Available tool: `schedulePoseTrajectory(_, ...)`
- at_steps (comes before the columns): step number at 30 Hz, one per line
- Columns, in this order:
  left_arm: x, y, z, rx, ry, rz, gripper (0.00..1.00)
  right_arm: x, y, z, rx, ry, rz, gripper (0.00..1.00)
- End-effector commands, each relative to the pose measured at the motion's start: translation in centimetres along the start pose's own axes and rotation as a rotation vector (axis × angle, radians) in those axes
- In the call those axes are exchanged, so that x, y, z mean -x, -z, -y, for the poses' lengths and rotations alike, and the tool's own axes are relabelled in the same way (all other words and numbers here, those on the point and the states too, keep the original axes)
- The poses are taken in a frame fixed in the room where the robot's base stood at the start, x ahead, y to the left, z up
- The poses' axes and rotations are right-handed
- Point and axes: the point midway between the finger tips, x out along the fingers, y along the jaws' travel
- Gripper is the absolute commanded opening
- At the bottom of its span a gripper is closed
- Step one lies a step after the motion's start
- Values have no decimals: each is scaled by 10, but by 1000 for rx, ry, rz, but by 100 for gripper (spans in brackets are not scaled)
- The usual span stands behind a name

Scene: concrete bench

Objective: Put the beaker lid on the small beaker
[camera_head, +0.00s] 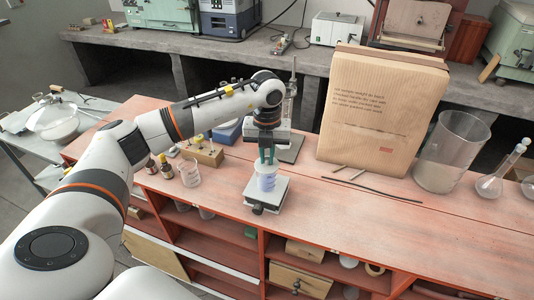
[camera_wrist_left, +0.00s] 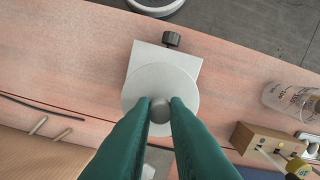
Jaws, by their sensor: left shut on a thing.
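My left gripper (camera_head: 266,158) points down with teal fingers. In the left wrist view its fingertips (camera_wrist_left: 160,106) are closed on the grey knob of a round pale beaker lid (camera_wrist_left: 148,82). In the head view a pale bluish round body (camera_head: 262,183) is under the fingers, over a small square stand (camera_head: 270,198) with a dark knob. The lid hides what is beneath it in the wrist view, so I cannot tell whether it touches anything below. A small clear glass beaker (camera_head: 190,174) stands left of the stand; it also shows in the wrist view (camera_wrist_left: 292,98). My right gripper is out of view.
Small brown bottles (camera_head: 165,168) and a wooden block (camera_head: 203,152) stand near the small glass beaker. A large paper-covered box (camera_head: 380,115) and a large glass beaker (camera_head: 450,155) are to the right. A dark rod (camera_head: 372,190) lies on the bench (camera_head: 440,218).

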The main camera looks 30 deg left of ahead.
Motion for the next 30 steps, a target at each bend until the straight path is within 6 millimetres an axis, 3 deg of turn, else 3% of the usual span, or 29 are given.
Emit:
schedulePoseTrajectory(6,0,0,0,0,0,0,0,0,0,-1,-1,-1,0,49)
schedulePoseTrajectory(7,0,0,0,0,0,0,19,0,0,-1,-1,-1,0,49)
schedulePoseTrajectory(11,0,0,0,0,0,0,39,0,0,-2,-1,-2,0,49)
schedulePoseTrajectory(17,0,0,0,0,0,0,39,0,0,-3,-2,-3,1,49)
schedulePoseTrajectory(21,0,0,0,0,0,0,57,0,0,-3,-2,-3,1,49)
schedulePoseTrajectory(30,1,0,0,0,0,0,57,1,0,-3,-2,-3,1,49)
